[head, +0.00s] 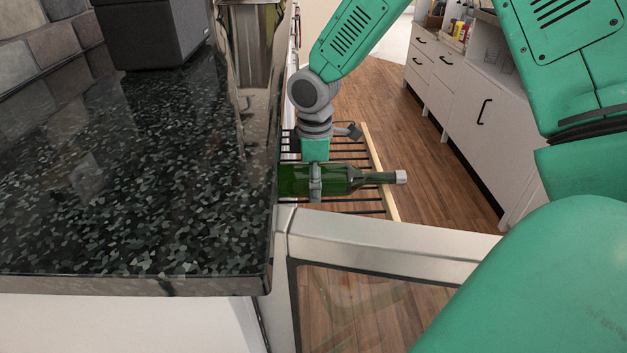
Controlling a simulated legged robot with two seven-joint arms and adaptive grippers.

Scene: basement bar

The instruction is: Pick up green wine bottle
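The green wine bottle (338,180) lies on its side over a pulled-out rack, its pale-capped neck pointing right. The counter edge hides part of its base end. My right gripper (315,182) comes down on the bottle's body from above. One grey finger shows across the near side of the glass; the other finger is hidden. I cannot tell whether the fingers press on the glass or whether the bottle is clear of the rack bars. My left gripper is not in view.
The slatted rack (374,150) has a wooden front rail. An open, metal-framed glass door (400,243) stands nearer me. The dark speckled counter (130,180) with a black box (150,32) fills the left. White cabinets (470,100) line the right, with open wooden floor between.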

